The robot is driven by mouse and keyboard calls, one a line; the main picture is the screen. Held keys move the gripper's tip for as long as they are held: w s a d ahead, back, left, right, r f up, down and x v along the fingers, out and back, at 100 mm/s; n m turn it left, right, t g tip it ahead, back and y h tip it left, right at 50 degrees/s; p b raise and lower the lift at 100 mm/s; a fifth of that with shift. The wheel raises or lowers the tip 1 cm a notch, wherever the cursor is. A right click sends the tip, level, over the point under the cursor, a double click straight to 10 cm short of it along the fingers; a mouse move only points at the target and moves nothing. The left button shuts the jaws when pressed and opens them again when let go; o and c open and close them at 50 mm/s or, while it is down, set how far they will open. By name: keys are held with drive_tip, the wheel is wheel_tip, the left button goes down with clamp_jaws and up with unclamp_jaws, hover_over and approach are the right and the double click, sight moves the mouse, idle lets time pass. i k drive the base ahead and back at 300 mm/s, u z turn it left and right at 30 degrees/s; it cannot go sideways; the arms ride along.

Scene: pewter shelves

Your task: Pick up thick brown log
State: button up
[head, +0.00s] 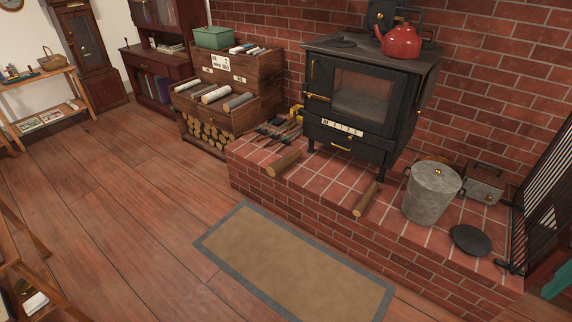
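A thick brown log (284,163) with a pale cut end lies on the brick hearth (315,163), near its front edge and left of centre. A slimmer brown log (365,198) lies farther right on the hearth, also close to the front edge. Both logs lie free, apart from each other. My gripper is not in view.
A black stove (365,95) with a red kettle (401,41) stands behind the logs. A lidded metal bucket (432,192) and a black disc (470,240) are to the right. A wooden bin (235,115) stands left. A mat (290,262) covers open floor in front.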

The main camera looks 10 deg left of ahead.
sight(273, 170)
drive_tip(key=u, duration=0.55)
drive_tip(key=i, duration=0.85)
drive_tip(key=u, duration=0.8)
drive_tip(key=i, duration=1.25)
drive_tip(key=z, duration=0.6)
drive_tip(key=i, duration=0.75)
drive_tip(key=z, duration=0.45)
